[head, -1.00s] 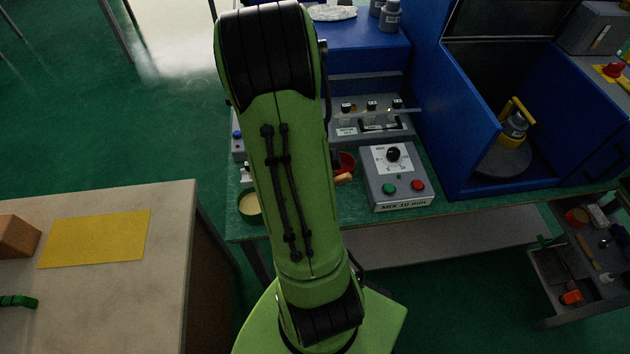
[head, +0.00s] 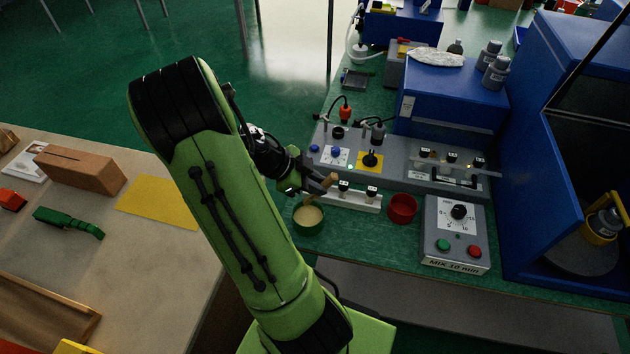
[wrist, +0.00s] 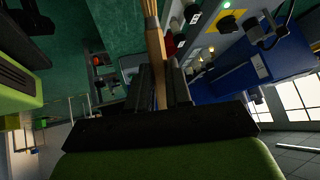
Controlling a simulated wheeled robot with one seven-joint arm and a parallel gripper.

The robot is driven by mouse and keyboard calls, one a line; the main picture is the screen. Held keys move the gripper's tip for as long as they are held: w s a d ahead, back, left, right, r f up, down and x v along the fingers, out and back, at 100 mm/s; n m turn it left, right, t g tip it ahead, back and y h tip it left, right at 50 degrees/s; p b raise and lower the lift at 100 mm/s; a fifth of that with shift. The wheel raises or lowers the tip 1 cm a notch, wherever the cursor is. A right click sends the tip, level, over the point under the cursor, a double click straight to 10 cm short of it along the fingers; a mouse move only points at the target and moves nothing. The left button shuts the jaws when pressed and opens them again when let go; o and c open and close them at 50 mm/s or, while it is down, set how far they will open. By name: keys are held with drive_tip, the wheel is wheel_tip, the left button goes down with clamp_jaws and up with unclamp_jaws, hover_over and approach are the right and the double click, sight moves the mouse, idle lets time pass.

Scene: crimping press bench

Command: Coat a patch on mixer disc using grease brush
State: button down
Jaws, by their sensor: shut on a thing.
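My gripper (head: 302,184) is shut on the grease brush (head: 322,189) at the bench's near edge. The brush's wooden handle shows in the wrist view (wrist: 155,45), between the dark fingers. The grey mixer disc (head: 578,262) lies inside the open blue cabinet at the far right, well away from my gripper. A yellow clamp with a grey jar (head: 602,224) stands on the disc. The picture's right edge cuts off part of this.
Blue cabinet walls (head: 535,130) surround the disc. A table with a yellow mat (head: 157,209) is at left.

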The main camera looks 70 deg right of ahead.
wheel_tip(320, 180, down, 7)
drive_tip(key=b, duration=0.6)
drive_tip(key=shift+f, duration=0.2)
drive_tip(key=shift+r, duration=0.1)
idle(0.8)
drive_tip(key=shift+r+p, duration=1.85)
drive_tip(key=shift+r, duration=1.4)
drive_tip(key=shift+f, duration=0.1)
